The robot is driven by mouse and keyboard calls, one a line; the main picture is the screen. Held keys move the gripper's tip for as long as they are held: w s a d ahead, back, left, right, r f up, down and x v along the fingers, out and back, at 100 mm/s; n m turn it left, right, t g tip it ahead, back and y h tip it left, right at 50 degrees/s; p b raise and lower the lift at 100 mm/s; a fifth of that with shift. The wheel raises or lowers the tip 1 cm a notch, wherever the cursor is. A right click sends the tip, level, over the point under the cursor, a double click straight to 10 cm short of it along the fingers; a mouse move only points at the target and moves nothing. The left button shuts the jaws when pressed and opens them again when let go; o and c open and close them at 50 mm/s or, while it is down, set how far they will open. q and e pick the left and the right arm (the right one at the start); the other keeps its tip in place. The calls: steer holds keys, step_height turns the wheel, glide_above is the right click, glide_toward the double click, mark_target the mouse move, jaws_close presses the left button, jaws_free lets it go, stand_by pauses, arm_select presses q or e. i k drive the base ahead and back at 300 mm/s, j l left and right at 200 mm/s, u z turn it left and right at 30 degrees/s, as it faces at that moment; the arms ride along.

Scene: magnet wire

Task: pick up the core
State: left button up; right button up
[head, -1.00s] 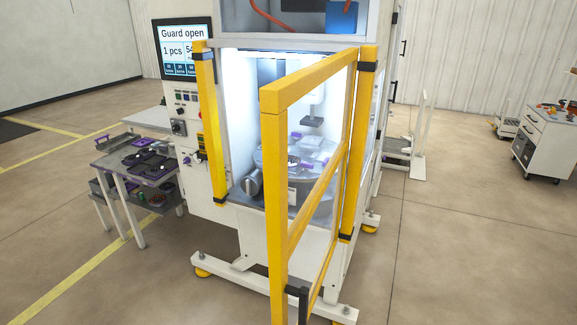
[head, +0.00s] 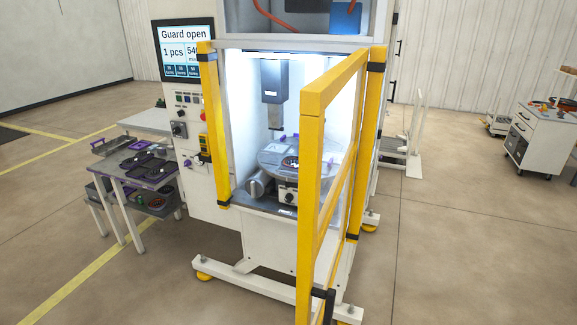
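No gripper of mine shows in the head view. The machine's lit chamber holds a round grey turntable (head: 272,157) under a vertical head (head: 275,85). A small dark ring-like part (head: 290,163) lies on the turntable near its front; I cannot tell whether it is the core. Small purple pieces also sit on the turntable. On the side table at left, dark trays (head: 143,165) hold small parts too small to make out.
The yellow guard door (head: 312,210) stands open, swung out toward me at the chamber's right. The screen (head: 185,48) reads "Guard open". The side table (head: 118,168) stands left of the machine. A white tool cart (head: 535,140) is far right.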

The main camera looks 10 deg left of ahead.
mark_target(286, 163)
steer(key=j+z, duration=0.3)
steer(key=j, duration=0.8)
steer(key=i+j+z, duration=0.15)
steer(key=j, duration=0.2)
steer(key=i+j+z, duration=0.2)
steer(key=j+z, duration=0.15)
steer(key=j, duration=0.3)
steer(key=i+j+z, duration=0.35)
steer(key=j, duration=0.3)
steer(key=i+j+z, duration=0.2)
steer(key=k+j, duration=0.1)
